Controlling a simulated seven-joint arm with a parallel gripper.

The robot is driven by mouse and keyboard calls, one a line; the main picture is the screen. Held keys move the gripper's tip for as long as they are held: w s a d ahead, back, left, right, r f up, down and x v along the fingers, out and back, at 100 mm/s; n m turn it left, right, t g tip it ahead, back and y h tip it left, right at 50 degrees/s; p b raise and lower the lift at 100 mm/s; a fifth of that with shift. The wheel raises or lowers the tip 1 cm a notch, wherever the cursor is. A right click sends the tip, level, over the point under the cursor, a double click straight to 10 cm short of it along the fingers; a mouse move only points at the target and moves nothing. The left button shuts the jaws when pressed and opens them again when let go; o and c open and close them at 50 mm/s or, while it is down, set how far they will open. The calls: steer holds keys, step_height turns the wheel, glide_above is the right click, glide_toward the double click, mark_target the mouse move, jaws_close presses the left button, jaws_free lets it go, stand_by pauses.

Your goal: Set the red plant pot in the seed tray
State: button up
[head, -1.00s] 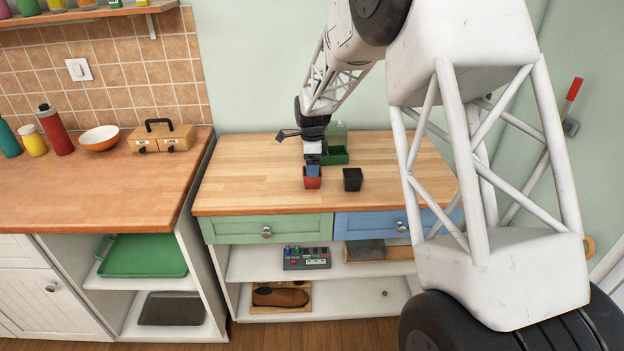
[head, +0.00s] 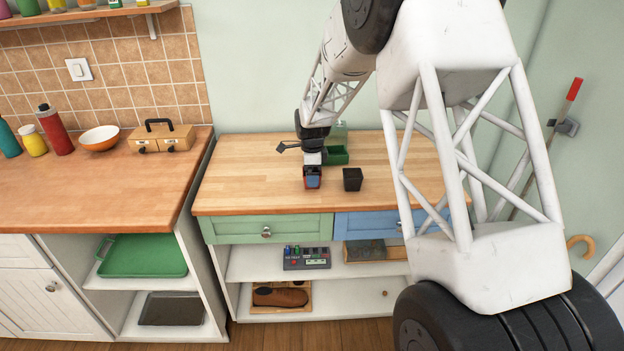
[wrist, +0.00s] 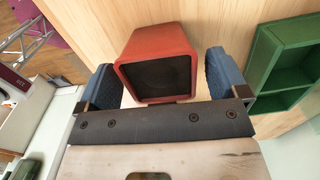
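The red plant pot (wrist: 157,45) stands on the wooden worktop. In the wrist view its dark square opening faces the camera. My gripper (wrist: 165,82) is around the pot, one blue finger pad on each side. It looks open, with a narrow gap at the right pad; contact at the left pad is hard to judge. In the head view my gripper (head: 312,178) is low at the pot and partly covers it. The green seed tray (head: 338,155) lies behind and right of the pot. The wrist view shows its divided compartments (wrist: 259,58) at right, those visible being empty.
A dark square pot (head: 352,179) stands a little right of the red pot. A clear container (head: 338,133) is behind the tray. The left worktop holds a tan box (head: 162,138), a bowl (head: 100,138) and bottles.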

steer(key=c, duration=1)
steer(key=shift+r, duration=0.1)
steer(key=shift+r, duration=0.75)
step_height(320, 180, up, 2)
steer(key=shift+r, duration=0.1)
steer(key=s, duration=0.5)
steer(key=s+d, duration=0.1)
steer(key=s, duration=0.4)
steer(key=s+d+r, duration=0.1)
steer(key=s, duration=0.4)
steer(key=shift+s+d+r, duration=0.1)
steer(key=shift+s+d, duration=0.15)
steer(key=shift+s, duration=0.15)
